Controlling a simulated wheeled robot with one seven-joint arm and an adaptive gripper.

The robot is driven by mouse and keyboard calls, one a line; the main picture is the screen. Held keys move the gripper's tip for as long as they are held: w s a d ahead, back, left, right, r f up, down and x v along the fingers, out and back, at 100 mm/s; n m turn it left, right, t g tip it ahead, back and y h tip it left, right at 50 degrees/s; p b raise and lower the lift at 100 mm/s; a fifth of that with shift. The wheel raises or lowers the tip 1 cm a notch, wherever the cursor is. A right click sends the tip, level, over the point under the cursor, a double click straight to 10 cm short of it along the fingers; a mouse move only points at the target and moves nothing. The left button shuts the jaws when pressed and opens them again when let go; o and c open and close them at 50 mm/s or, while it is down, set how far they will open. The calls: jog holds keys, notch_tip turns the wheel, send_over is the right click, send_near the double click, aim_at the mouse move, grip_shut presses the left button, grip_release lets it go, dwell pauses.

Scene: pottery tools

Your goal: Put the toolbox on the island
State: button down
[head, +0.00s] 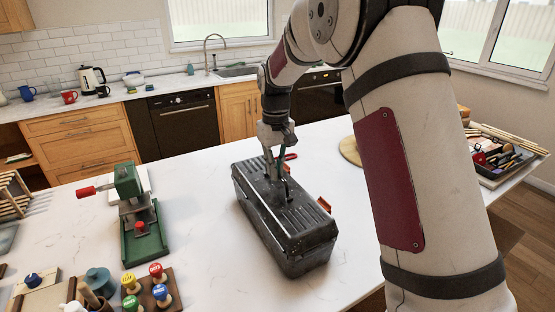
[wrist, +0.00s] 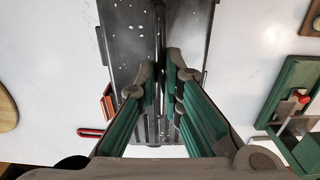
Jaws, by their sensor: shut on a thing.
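The toolbox (head: 295,232) is a dark grey, scuffed box with a ribbed lid and orange latches. It stands on the white island top (head: 205,262) near the middle of the head view, and whether its base touches the surface cannot be told for certain. My gripper (head: 279,172) is above the lid, shut on the toolbox's handle. In the wrist view, the green-padded fingers of my gripper (wrist: 161,82) close around the thin handle, with the toolbox lid (wrist: 125,35) below. My arm hides part of the island's right side.
A green press-like tool (head: 140,225) stands left of the toolbox. A tray of tools (head: 500,160) and a round wooden board (head: 350,150) are to the right. A red-handled item (wrist: 90,133) lies close beside the toolbox.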

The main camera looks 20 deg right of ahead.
dwell(0.3)
jog(key=c, duration=1.7)
grip_release()
jog(key=shift+f, duration=0.2)
jog(key=shift+r, duration=0.15)
notch_tip(320, 180, up, 11)
jog(key=b, duration=0.3)
jog(key=s+r+t, duration=0.1)
jog(key=s+r, duration=0.4)
jog(key=s, duration=0.2)
jog(key=s+f+t, duration=0.1)
jog(key=s, duration=0.7)
jog(key=s+f+m+t, duration=0.1)
jog(key=s+t, duration=0.1)
jog(key=s, duration=0.6)
jog(key=s+f+m+t, duration=0.1)
jog(key=s+f, duration=0.1)
jog(key=s, duration=0.6)
jog(key=shift+a+f+t, duration=0.1)
jog(key=shift+a+t, duration=0.2)
